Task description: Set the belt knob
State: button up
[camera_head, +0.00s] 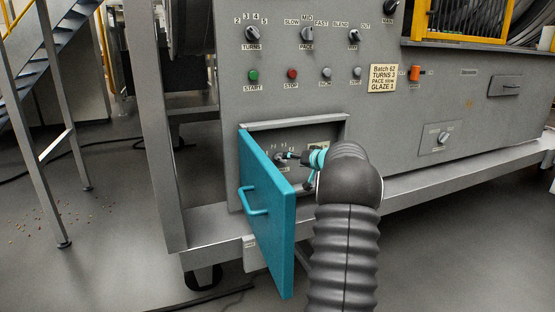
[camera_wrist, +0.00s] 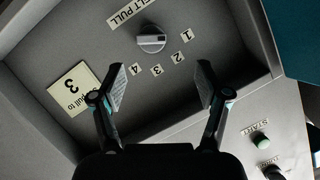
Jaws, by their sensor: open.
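A teal door (camera_head: 266,215) stands open at the recess's left. A sign (camera_head: 382,78) reads "Batch 62, TURNS 3, PACE slow, GLAZE 3".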

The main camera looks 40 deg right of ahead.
aim_at(280, 159)
jog(key=shift+d+f+p+x, duration=0.1)
jog(key=shift+d+p+x, duration=0.3)
jog(key=shift+x, duration=1.4)
jog(key=shift+d+f+p+x, duration=0.1)
jog(key=shift+p+x, duration=0.55)
jog(key=shift+x, duration=1.15)
jog(key=shift+d+p+x, duration=0.25)
jog(key=shift+p+x, duration=0.25)
jog(key=shift+x, duration=1.25)
jog(key=shift+f, duration=0.1)
jog(key=c, duration=1.2)
